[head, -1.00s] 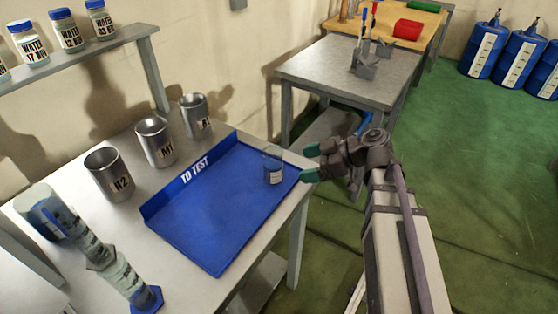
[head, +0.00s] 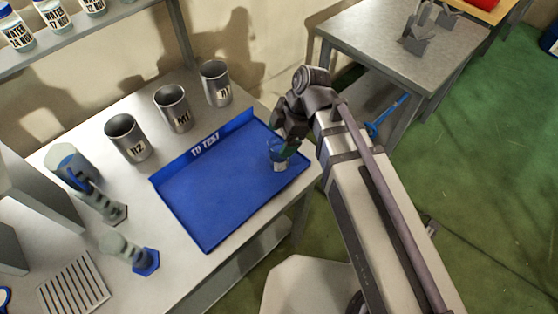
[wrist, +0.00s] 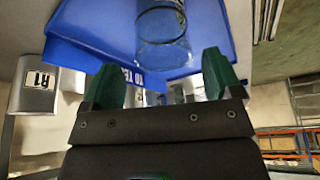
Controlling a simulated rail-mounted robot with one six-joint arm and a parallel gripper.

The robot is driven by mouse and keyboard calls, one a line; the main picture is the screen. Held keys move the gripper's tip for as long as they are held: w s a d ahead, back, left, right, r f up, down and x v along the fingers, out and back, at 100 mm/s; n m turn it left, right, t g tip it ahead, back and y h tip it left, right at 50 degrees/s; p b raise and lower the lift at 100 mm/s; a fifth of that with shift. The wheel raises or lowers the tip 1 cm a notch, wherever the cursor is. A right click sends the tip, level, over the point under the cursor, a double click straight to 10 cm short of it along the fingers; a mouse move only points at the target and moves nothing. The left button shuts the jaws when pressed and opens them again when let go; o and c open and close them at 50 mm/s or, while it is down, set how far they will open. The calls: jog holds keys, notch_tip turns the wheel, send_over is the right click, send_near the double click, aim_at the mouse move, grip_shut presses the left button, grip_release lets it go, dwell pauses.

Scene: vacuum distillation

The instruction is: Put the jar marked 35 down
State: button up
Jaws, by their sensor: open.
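A clear glass jar (head: 279,165) with a white label stands upright at the back right of the blue tray (head: 215,205) marked TO TEST. Its number cannot be read. My gripper (head: 281,148) is at the jar and partly hides it in the head view. In the wrist view the jar (wrist: 163,28) lies ahead of my open green-tipped gripper (wrist: 161,62), in line with the gap between the fingers. Clear space shows on both sides of the jar, and neither finger visibly presses on it.
Metal cups R2 (head: 128,139), M1 (head: 173,109) and R1 (head: 215,83) stand behind the tray. Measuring cylinders (head: 130,250) stand at its left. A shelf (head: 110,28) holds water jars at the back left. The tray's middle and front are bare.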

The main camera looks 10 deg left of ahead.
aim_at(276, 149)
jog(key=b+x, duration=0.5)
jog(key=shift+s+d+f, duration=0.1)
jog(key=shift+d+f, duration=0.05)
jog(key=shift+d, duration=0.15)
jog(key=shift+a, duration=0.1)
jog(key=c, duration=1.1)
jog(key=shift+r+p, duration=0.3)
